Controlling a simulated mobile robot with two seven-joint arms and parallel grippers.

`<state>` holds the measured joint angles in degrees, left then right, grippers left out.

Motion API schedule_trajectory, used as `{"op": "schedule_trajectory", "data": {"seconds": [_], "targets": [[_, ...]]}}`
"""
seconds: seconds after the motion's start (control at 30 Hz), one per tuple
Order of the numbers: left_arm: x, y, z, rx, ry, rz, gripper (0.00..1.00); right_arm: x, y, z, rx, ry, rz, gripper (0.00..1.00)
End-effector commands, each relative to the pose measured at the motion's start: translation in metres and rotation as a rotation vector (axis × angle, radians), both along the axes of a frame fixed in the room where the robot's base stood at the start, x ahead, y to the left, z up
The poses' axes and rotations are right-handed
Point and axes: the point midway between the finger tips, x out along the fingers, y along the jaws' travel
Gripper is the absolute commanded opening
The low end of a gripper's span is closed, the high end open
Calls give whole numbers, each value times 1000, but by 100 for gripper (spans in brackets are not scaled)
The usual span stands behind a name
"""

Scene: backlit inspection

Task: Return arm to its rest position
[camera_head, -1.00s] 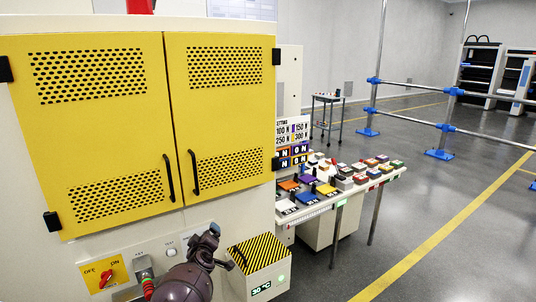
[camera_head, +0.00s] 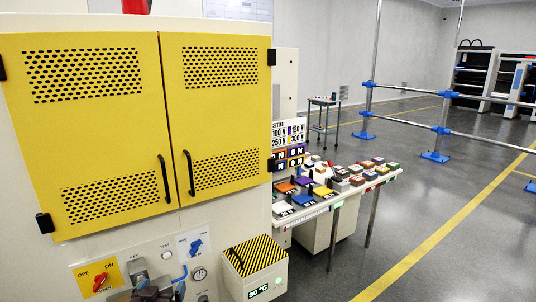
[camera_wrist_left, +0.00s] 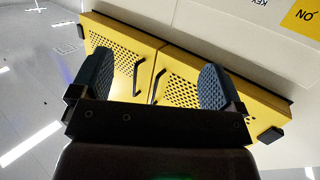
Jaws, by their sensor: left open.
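My left gripper (camera_head: 160,285) is at the bottom edge of the head view, in front of the lower control panel of the machine, and most of my arm is cut off below. In the left wrist view the two dark blue fingers of this gripper (camera_wrist_left: 155,82) stand wide apart with nothing between them. Beyond them that view shows the yellow cabinet doors (camera_wrist_left: 130,55), seen tilted. My right gripper is in neither view.
The yellow doors (camera_head: 110,180) are shut. The panel has a red switch (camera_head: 99,283) and a blue switch (camera_head: 196,246). A striped box (camera_head: 255,254) stands right of it.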

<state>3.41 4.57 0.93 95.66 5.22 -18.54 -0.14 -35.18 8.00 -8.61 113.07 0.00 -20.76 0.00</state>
Motion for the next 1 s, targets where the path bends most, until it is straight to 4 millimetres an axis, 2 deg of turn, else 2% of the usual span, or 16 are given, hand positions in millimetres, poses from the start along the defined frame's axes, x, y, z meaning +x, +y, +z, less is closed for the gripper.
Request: {"op": "schedule_trajectory", "data": {"seconds": [0.03, 0.37, 0.6, 0.7, 0.8, 1.0], "targets": [[-22, 0, -10, 22, 18, -4, 94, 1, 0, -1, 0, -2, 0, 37], [-152, -6, -58, 108, 139, -30, 94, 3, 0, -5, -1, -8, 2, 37], [-242, -3, -115, 105, 299, -29, 94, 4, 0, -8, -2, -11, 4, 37], [-268, 2, -131, 103, 349, -18, 94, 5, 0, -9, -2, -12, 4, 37], [-282, 5, -140, 102, 376, -11, 94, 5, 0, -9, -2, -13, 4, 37], [-287, 6, -143, 101, 387, -7, 94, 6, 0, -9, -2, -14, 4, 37]]}}
